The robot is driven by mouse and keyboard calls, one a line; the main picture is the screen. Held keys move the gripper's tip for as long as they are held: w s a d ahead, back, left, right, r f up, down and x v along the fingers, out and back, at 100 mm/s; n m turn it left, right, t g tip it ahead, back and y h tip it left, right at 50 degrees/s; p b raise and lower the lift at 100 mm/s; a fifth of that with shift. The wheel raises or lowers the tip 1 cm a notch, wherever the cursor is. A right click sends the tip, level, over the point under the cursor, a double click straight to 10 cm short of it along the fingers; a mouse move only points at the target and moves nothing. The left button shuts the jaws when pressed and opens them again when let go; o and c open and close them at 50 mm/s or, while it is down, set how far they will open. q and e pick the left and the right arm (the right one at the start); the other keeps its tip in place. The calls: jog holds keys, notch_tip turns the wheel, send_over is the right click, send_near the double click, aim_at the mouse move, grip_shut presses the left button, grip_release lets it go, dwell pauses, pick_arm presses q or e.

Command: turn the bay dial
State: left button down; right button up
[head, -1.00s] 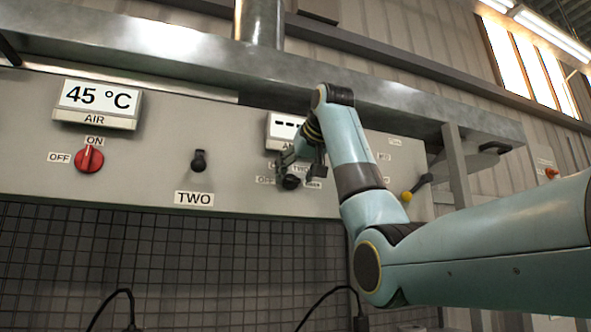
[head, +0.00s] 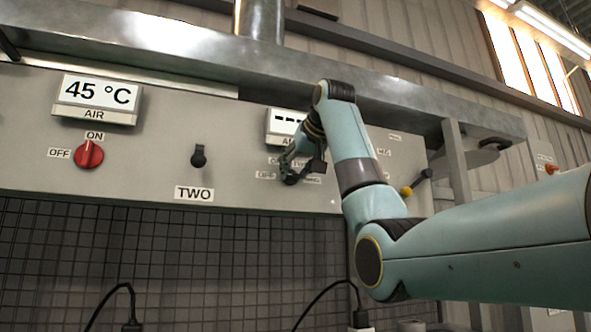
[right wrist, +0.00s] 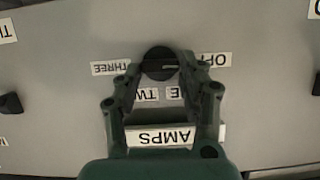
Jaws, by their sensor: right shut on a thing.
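The bay dial is a dark round knob (right wrist: 158,60) on the grey panel under the AMPS label (right wrist: 162,136). In the right wrist view the picture is upside down, and a pale mark on the dial points toward the OFF label (right wrist: 213,60). The THREE label (right wrist: 110,68) is on the opposite side, with ONE and TWO partly hidden between the fingers. My right gripper (right wrist: 159,66) has a fingertip on either side of the dial and is shut on it. In the head view my right gripper (head: 303,172) covers part of the dial. My left gripper is not in view.
A red ON/OFF switch (head: 89,154) sits under the 45 °C AIR display (head: 97,94). A black knob (head: 198,157) sits above the TWO label (head: 193,193). A metal beam (head: 190,60) runs above the panel. A yellow-knobbed lever (head: 408,190) is to the right of my arm.

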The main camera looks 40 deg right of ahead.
jog(key=shift+d+f+m+y+b, duration=0.1)
jog(key=shift+d+m+y+b, duration=0.15)
jog(key=shift+m+y+b, duration=0.5)
jog(key=m, duration=0.1)
jog(key=m+t+y+b, duration=0.1)
jog(key=shift+s+d+f+m, duration=0.1)
jog(key=shift+d+f+m, duration=0.05)
jog(key=shift+m, duration=0.2)
jog(key=m+t+y+b, duration=0.1)
jog(key=m, duration=0.1)
jog(key=m+y+b, duration=0.1)
jog(key=b, duration=0.1)
jog(key=shift+d+f+m+t, duration=0.1)
jog(key=shift+d+m+t, duration=0.1)
jog(key=shift+m+t, duration=0.2)
jog(key=o, duration=1.2)
jog(key=shift+c, duration=0.2)
jog(key=shift+s, duration=0.1)
jog(key=v, duration=1.2)
